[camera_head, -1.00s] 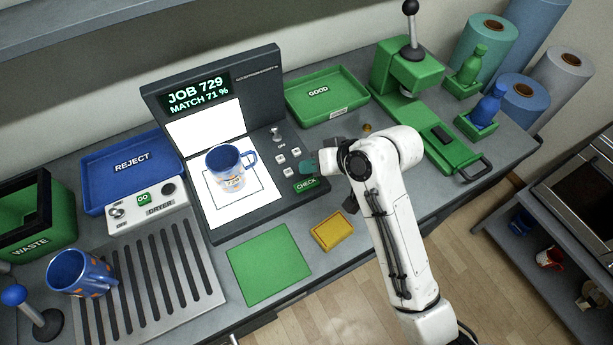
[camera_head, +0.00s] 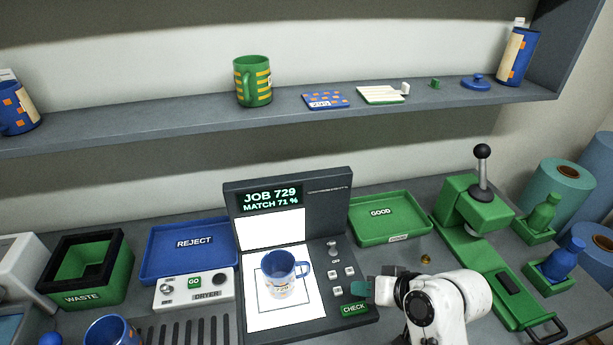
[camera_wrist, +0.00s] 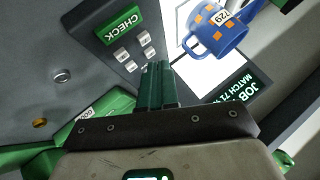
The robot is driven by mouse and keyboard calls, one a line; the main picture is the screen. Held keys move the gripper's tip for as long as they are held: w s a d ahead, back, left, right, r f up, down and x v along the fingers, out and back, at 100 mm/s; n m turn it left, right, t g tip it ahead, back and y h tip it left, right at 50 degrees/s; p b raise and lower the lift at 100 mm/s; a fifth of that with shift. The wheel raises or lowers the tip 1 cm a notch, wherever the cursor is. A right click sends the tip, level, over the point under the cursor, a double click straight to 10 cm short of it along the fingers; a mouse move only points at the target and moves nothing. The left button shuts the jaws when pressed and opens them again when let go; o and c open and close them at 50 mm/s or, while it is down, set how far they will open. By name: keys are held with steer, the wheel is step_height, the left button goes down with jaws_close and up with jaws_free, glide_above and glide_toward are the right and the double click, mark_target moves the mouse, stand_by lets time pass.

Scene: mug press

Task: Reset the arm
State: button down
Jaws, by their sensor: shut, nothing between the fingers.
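My gripper (camera_head: 362,288) is shut and empty, just above the green CHECK label at the right side of the checking machine (camera_head: 345,190). Its green fingers (camera_wrist: 158,88) are together in the wrist view, over the machine's panel beside the small white buttons. My white arm (camera_head: 450,305) reaches in from the lower right. A blue mug (camera_head: 283,273) with orange patches and a white label stands on the machine's lit plate; it also shows in the wrist view (camera_wrist: 216,32). The machine's display (camera_head: 270,198) reads JOB 729, MATCH 71 %.
A blue REJECT tray (camera_head: 160,265) and green WASTE bin (camera_head: 118,285) stand left. A green GOOD tray (camera_head: 375,238) and green press (camera_head: 465,215) stand right. Another blue mug (camera_head: 112,330) is at the lower left. A shelf (camera_head: 200,125) above holds a green mug (camera_head: 253,80).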

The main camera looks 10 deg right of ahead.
steer(key=s+d+f+g+h, duration=0.1)
steer(key=s+d+h, duration=0.1)
steer(key=s, duration=0.3)
steer(key=s+d+f+n+g+h, duration=0.1)
steer(key=s+d+f, duration=0.1)
steer(key=s, duration=0.4)
steer(key=s+d+f+h+b, duration=0.1)
steer(key=s+d+f+h, duration=0.1)
steer(key=s, duration=0.4)
steer(key=shift+s+d+n+g+h, duration=0.15)
steer(key=shift+s+n+g+h, duration=0.15)
steer(key=shift+n+g, duration=0.1)
steer(key=s+d+f+g+b, duration=0.1)
steer(key=s+f+g+b, duration=0.1)
steer(key=s+f, duration=0.5)
steer(key=shift+s+f+m+g, duration=0.2)
steer(key=shift+s+m+g, duration=0.2)
steer(key=shift+s+g, duration=0.5)
